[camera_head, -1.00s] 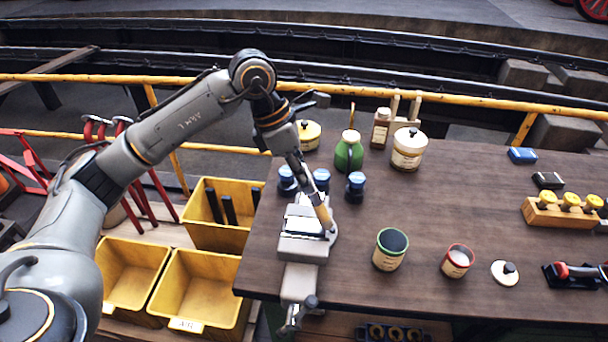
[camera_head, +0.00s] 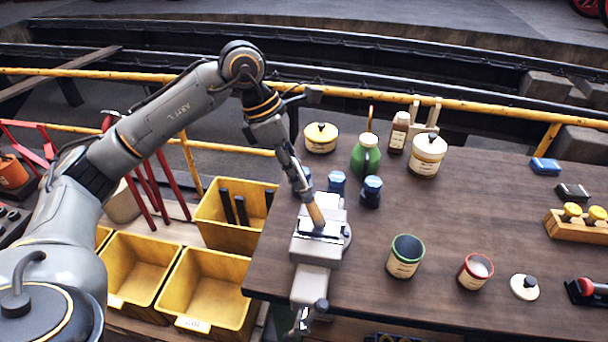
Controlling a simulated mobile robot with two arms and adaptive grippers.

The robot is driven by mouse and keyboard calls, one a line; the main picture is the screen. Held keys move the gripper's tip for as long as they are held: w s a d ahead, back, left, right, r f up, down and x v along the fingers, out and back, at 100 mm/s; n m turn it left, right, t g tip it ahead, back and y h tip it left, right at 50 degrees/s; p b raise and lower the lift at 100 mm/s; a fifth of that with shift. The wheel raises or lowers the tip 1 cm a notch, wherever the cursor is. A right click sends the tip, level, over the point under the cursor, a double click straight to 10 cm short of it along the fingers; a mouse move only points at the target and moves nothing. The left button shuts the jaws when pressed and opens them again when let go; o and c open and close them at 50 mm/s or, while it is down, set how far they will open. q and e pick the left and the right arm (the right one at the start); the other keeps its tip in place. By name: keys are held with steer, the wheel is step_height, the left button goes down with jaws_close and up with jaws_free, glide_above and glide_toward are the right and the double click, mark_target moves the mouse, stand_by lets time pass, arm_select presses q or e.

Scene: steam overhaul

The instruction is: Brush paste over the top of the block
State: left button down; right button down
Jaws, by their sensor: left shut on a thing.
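My left gripper (camera_head: 303,190) is shut on a brush (camera_head: 316,214) with a tan, wood-coloured lower part. The brush points down and slightly right, its lower end at the top of the grey metal block (camera_head: 318,246) at the workbench's left edge. Whether the bristles touch the block cannot be told. An open tin with a red rim (camera_head: 475,271) holds pale contents. An open tin with a green rim (camera_head: 404,257) looks dark inside. My right gripper is not in view.
Small blue-capped bottles (camera_head: 371,191) and a green bottle (camera_head: 365,156) stand close behind the block. A white lid (camera_head: 525,287) lies right of the red-rimmed tin. Yellow bins (camera_head: 215,290) stand left of the workbench (camera_head: 450,210). The bench's middle is clear.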

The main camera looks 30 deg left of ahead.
arm_select(q)
steer(key=shift+s+a+b, duration=0.75)
steer(key=shift+a+b, duration=0.4)
steer(key=shift+a, duration=1.3)
steer(key=d, duration=0.2)
steer(key=w+d+p, duration=0.1)
steer(key=d, duration=0.2)
steer(key=shift+w+d+f, duration=0.1)
steer(key=shift+w+f, duration=0.05)
steer(key=shift+f, duration=0.05)
steer(key=shift+w+d+r, duration=0.1)
steer(key=shift+w+d, duration=0.2)
steer(key=shift+d, duration=0.6)
steer(key=shift+w+d, duration=0.3)
steer(key=shift+d, duration=0.55)
steer(key=shift+w+d, duration=0.25)
steer(key=shift+d, duration=0.2)
steer(key=shift+s+r, duration=0.1)
